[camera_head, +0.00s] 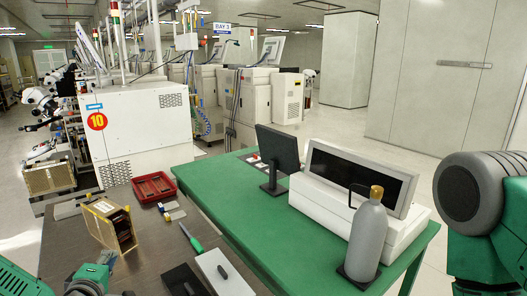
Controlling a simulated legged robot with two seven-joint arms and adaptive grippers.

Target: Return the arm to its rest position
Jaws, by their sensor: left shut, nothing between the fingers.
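My left arm (18,281) comes in at the bottom left corner, low over the front of the dark table (140,262). My left gripper (103,264) shows near the bottom edge, partly cut off by the frame. It is shut and empty, in front of a brass-coloured open-sided box (110,226) on the table. My right arm (480,205) shows as a large grey and green link at the right edge. Its gripper is out of view.
A red tray (153,187), a green-handled tool (191,238) and a white board (222,272) lie on the dark table. The green table (237,220) holds a monitor (278,152), a white machine (330,215) and a grey bottle (367,240). A white cabinet (150,125) stands behind.

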